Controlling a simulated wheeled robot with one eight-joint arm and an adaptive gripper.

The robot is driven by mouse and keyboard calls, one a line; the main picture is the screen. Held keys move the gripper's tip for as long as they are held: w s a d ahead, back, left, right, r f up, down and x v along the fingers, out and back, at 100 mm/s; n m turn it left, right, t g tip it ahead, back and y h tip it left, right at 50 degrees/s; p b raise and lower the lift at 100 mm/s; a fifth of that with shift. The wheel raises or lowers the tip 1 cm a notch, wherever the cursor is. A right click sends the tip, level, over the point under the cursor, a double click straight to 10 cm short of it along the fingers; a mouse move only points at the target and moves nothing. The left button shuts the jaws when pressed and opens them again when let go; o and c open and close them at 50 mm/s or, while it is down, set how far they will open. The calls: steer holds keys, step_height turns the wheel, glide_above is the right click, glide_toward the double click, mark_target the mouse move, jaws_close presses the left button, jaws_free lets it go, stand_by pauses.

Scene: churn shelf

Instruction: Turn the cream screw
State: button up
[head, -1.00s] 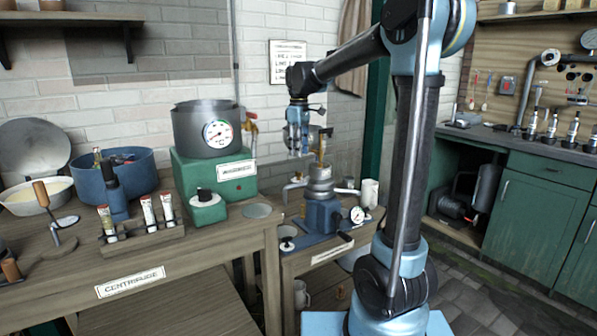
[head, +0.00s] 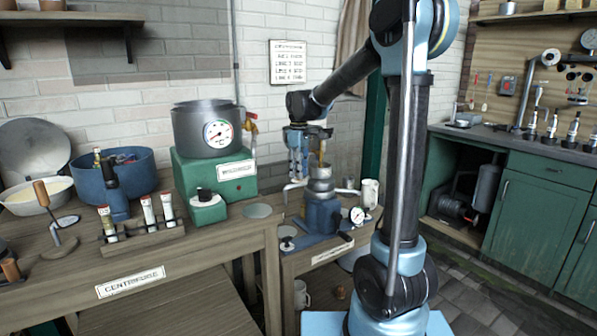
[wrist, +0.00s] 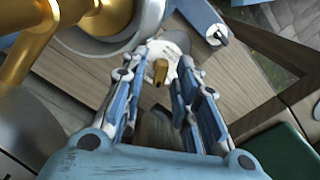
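The separator (head: 322,215), with a blue body and grey metal bowl, stands on a small wooden bench in the head view. In the wrist view a small brass pin (wrist: 160,72), which looks like the cream screw, stands on a whitish part (wrist: 172,48). My gripper (wrist: 158,80) points towards it with its blue fingers apart on either side of the pin in the picture. I see no clear contact. In the head view my gripper (head: 298,174) hangs beside the separator's top, fingers downward. The screw cannot be made out there.
Brass tubing (wrist: 30,50) and a grey metal rim lie close at the left of the wrist view. A pressure gauge (head: 357,215) and a white cup (head: 369,192) are right of the separator. The centrifuge bench (head: 200,255) is at the left.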

jaws_close()
steer(key=shift+m, duration=0.4)
steer(key=shift+w+m, duration=0.1)
steer(key=shift+m, duration=2.4)
steer(key=shift+o, duration=1.7)
jaws_free()
